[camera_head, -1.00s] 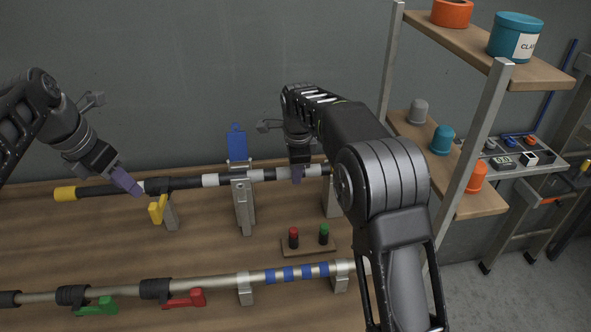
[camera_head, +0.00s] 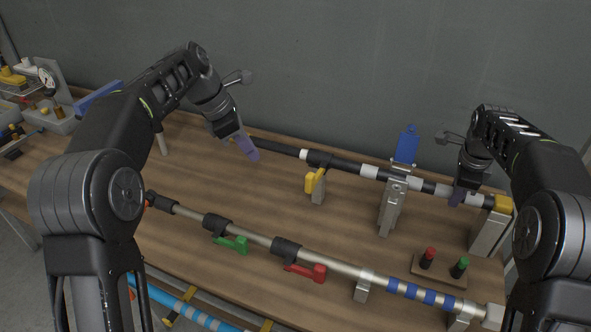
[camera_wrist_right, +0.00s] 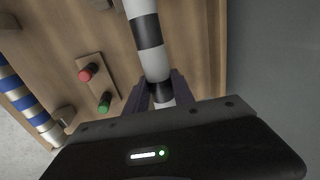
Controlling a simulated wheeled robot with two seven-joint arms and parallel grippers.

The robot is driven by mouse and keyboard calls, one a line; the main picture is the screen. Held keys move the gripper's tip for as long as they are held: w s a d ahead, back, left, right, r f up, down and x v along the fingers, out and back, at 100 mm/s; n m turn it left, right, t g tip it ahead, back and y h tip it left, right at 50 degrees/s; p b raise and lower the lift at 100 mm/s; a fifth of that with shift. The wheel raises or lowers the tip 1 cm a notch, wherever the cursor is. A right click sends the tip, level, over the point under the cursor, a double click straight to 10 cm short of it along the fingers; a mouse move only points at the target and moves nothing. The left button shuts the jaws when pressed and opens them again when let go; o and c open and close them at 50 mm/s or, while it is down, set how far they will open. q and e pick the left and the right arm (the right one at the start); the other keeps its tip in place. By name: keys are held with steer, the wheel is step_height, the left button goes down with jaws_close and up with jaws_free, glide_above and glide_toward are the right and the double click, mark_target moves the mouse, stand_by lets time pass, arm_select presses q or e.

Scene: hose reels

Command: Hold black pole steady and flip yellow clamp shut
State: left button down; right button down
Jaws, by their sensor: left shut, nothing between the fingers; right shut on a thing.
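The black pole (camera_head: 345,165), banded in white and grey, lies along the back of the bench across several metal posts. The yellow clamp (camera_head: 311,183) hangs down at the front of its post, below a black sleeve on the pole; its flap does not lie over the pole. My left gripper (camera_head: 249,151) is shut and empty, left of the yellow clamp, in front of the pole's left part. My right gripper (camera_head: 459,196) is shut on the pole near its right end; the right wrist view shows its fingers (camera_wrist_right: 160,92) either side of a banded section.
A blue flap (camera_head: 407,145) stands upright on the middle post (camera_head: 392,205). A silver pole (camera_head: 258,236) with green (camera_head: 238,244) and red (camera_head: 310,273) levers runs along the front. Red and green buttons (camera_head: 440,268) sit at right. Bench between the poles is mostly clear.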

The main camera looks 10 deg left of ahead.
arm_select(q)
steer(key=m+h, duration=0.1)
steer(key=m, duration=0.8)
steer(key=r+m, duration=0.1)
steer(key=m, duration=0.8)
steer(key=r+m+h, duration=0.1)
steer(key=m, duration=0.8)
steer(key=shift+d+r+m+h, duration=0.25)
steer(key=shift+d+m+h, duration=0.05)
steer(key=shift+d+m, duration=0.1)
steer(key=shift+f, duration=0.1)
